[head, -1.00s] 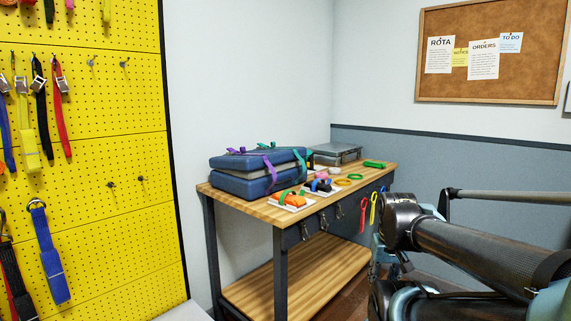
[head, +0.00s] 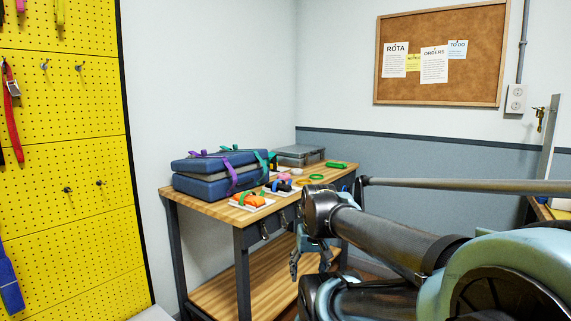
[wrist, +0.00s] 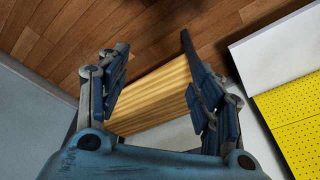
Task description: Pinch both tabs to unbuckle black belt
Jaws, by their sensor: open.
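No black belt with a buckle can be made out clearly in the current views. On the workbench (head: 222,214) in the head view, a small dark item (head: 279,186) lies on a white card among coloured straps; it is too small to identify. My gripper (head: 311,262) hangs below my arm in front of the bench, partly hidden by the arm. In the wrist view my gripper (wrist: 160,88) has its fingers wide apart with nothing between them. The bench's lower shelf (wrist: 152,95) and the wooden floor show beyond the fingers.
Blue cases (head: 215,172) with purple and green straps sit on the bench. An orange item (head: 254,200) lies near its front edge. A yellow pegboard (head: 75,190) with hanging straps stands at left. A corkboard (head: 440,52) hangs on the back wall.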

